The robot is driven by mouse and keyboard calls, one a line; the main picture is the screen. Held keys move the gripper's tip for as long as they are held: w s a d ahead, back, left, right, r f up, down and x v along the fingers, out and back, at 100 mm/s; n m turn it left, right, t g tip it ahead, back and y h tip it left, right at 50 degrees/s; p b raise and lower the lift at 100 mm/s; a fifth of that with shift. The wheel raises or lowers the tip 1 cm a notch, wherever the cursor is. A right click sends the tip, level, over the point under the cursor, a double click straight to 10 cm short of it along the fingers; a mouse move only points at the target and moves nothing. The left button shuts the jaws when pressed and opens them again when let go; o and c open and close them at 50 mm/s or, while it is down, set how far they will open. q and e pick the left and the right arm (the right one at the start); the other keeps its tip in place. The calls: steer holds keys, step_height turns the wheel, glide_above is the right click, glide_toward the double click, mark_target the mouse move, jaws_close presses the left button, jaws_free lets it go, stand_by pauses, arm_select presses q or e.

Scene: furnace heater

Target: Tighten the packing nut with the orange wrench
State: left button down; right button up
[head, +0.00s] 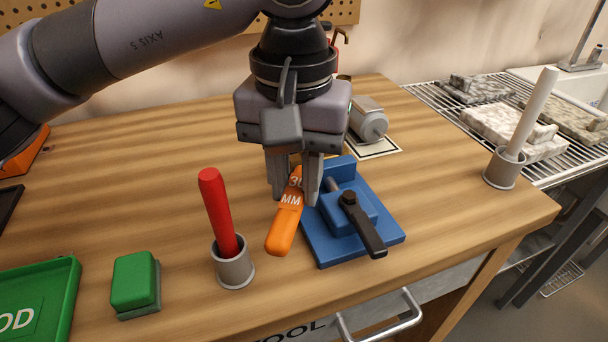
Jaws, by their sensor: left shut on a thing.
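The orange wrench (283,230), with "MM" lettering on it, is between the fingers of my left gripper (295,196), which is shut on it. Its handle points toward the front of the table, and its far end is hidden by the fingers. The wrench is just left of a blue fixture (322,243), with the right finger over the fixture's left edge. A black lever handle (365,228) is on the fixture, slanting to the front right. I cannot make out the packing nut; the gripper may cover it. My right gripper is not in view.
A red rod (216,205) stands in a grey cup (235,270) at front left. A green block (134,280) and green tray (67,310) are farther left. A grey cylinder (370,124) lies behind the fixture. A white rod (532,112) stands in a cup at right.

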arm_select(q)
steer(key=shift+r, duration=0.2)
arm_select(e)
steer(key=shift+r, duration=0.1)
arm_select(q)
steer(key=shift+r+p, duration=0.8)
steer(key=shift+r, duration=0.05)
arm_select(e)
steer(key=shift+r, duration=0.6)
arm_select(q)
steer(key=shift+s+d+n, duration=0.1)
steer(key=shift+d+n, duration=1)
steer(key=shift+d, duration=0.15)
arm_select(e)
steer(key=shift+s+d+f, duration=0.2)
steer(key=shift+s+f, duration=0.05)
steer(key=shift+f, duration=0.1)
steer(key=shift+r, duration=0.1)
